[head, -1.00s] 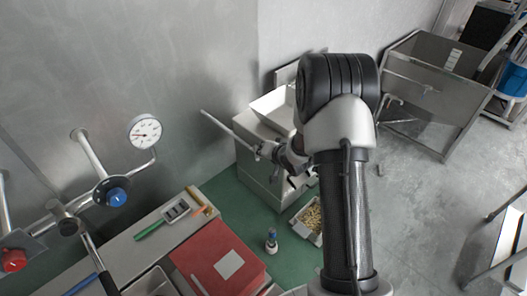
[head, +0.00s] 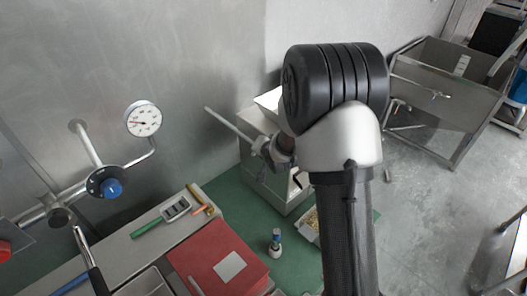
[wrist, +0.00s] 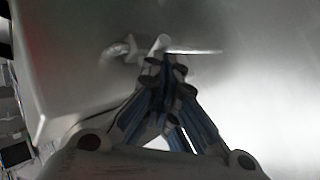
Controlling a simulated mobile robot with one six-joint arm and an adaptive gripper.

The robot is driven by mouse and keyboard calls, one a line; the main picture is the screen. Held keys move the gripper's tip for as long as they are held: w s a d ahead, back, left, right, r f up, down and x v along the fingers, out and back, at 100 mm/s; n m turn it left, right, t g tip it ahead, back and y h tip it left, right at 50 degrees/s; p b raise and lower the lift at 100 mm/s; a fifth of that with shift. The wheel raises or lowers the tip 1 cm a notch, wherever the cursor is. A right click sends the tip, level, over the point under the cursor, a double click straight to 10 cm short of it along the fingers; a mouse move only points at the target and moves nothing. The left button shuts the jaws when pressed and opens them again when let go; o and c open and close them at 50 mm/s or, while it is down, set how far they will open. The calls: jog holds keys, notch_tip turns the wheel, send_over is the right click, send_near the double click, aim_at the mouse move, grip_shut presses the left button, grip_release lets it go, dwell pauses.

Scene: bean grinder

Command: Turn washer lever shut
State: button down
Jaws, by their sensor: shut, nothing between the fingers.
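In the wrist view, a fitting with a rounded grey end, a pale stub and a thin flat lever (wrist: 198,52) shows just ahead of my gripper (wrist: 166,64). The fingers are shut with nothing between them. Their tips are close under the stub; I cannot tell whether they touch it. In the head view, a pale rod (head: 232,125) slopes up to the left from a dark fitting beside a pale box-shaped machine (head: 258,182). My elbow hides much of that area, and I cannot make out my fingers there. I cannot tell whether this rod is the washer lever.
A pressure gauge (head: 143,119) and a blue-knobbed valve (head: 107,185) are on pipework at the left wall. A red panel (head: 218,255) and a small bottle (head: 275,242) are in front.

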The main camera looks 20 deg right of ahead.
jog(key=shift+w+a+b, duration=0.45)
jog(key=shift+a+b, duration=0.2)
jog(key=shift+b, duration=0.15)
jog(key=shift+w+a, duration=0.1)
dwell(0.4)
